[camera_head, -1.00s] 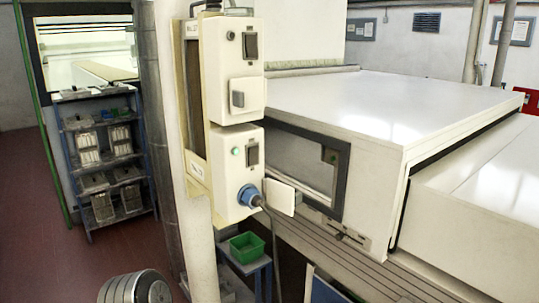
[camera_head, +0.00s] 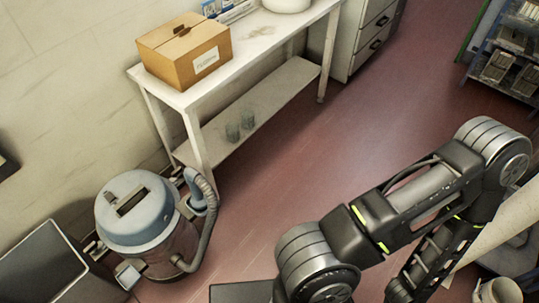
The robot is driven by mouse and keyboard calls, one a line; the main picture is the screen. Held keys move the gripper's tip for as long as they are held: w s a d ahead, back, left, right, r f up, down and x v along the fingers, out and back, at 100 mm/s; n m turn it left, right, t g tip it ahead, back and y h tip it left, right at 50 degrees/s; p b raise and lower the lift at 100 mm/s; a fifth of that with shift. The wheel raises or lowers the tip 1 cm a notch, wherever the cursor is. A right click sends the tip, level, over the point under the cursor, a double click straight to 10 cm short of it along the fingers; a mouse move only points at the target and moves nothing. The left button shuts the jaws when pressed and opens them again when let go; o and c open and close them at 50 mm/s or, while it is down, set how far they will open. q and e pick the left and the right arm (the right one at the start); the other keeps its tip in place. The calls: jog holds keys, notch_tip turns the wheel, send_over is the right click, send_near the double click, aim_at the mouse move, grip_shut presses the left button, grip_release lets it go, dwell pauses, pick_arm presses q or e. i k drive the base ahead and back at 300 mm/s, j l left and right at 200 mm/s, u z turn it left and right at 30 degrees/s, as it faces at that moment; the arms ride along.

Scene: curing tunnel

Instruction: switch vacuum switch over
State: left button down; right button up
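A vacuum cleaner (camera_head: 150,225) with a blue-grey lid and a grey hose stands on the floor at the lower left. A dark recess (camera_head: 132,201) shows on top of its lid; whether it holds a switch is too small to tell. No vacuum switch can be made out now. One of my arms (camera_head: 400,210) crosses the lower right, with dark and grey links and yellow-green marks. No fingertips of either gripper can be seen.
A white table (camera_head: 235,72) with a lower shelf stands against the wall and carries a cardboard box (camera_head: 185,52). A cabinet (camera_head: 372,38) stands beside it. A storage rack (camera_head: 510,65) is at the upper right. The red floor (camera_head: 330,150) between is clear.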

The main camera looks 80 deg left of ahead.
aim_at(109, 198)
jog(key=u, duration=4.3)
